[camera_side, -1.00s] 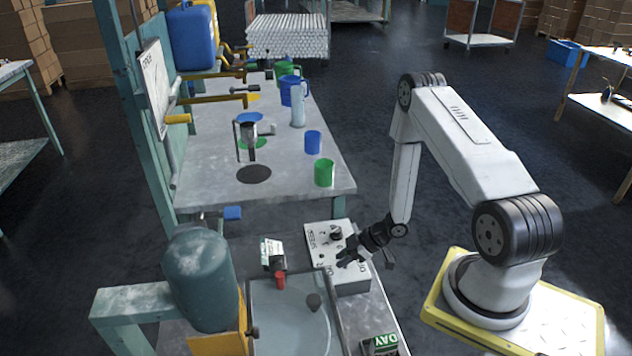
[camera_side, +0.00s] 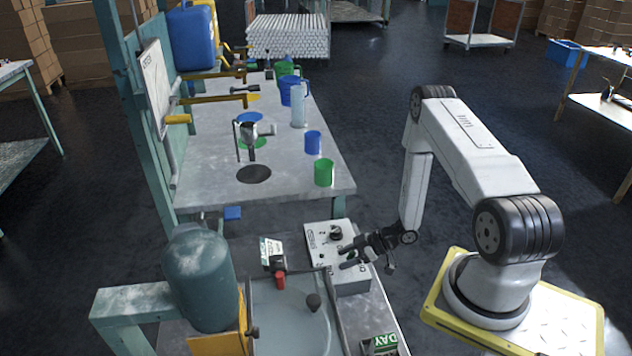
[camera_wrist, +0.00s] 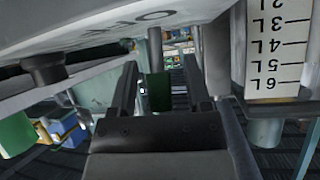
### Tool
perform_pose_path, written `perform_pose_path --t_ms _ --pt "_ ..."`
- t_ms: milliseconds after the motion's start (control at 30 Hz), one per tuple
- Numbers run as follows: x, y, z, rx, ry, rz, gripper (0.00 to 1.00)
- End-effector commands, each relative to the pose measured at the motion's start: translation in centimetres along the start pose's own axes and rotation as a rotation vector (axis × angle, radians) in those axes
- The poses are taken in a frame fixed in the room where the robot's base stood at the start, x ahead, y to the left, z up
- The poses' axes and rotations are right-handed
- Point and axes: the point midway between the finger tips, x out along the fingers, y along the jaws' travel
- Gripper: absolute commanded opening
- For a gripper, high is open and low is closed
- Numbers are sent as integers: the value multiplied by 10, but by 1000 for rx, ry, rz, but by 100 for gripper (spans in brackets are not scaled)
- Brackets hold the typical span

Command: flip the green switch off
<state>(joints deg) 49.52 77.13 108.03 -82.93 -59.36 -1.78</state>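The white control box (camera_side: 316,245) stands on the near bench, with a black knob (camera_side: 336,232) and printed lettering on top. My gripper (camera_side: 346,259) is at the box's right side, low over its top face. In the wrist view my two dark fingers (camera_wrist: 160,72) are apart. A green piece (camera_wrist: 158,92) shows in the gap between them, clear of both; I cannot tell if it is the green switch or something behind. The panel edge with upside-down lettering (camera_wrist: 148,16) is just above the fingers. The side view does not show the switch clearly.
A scale marked in litres (camera_wrist: 275,45) is close on the right in the wrist view. A red-tipped device (camera_side: 280,281) and a teal tank (camera_side: 200,280) stand left of the box. Green (camera_side: 324,173) and blue (camera_side: 313,142) cups are on the far table.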

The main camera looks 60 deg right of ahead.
Motion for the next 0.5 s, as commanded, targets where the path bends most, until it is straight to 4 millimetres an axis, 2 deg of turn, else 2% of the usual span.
perform_pose_path --t_ms 333,500 --pt "-1 0 0 0 -1 0 63" --pt "-8 1 0 1 -2 3 63"
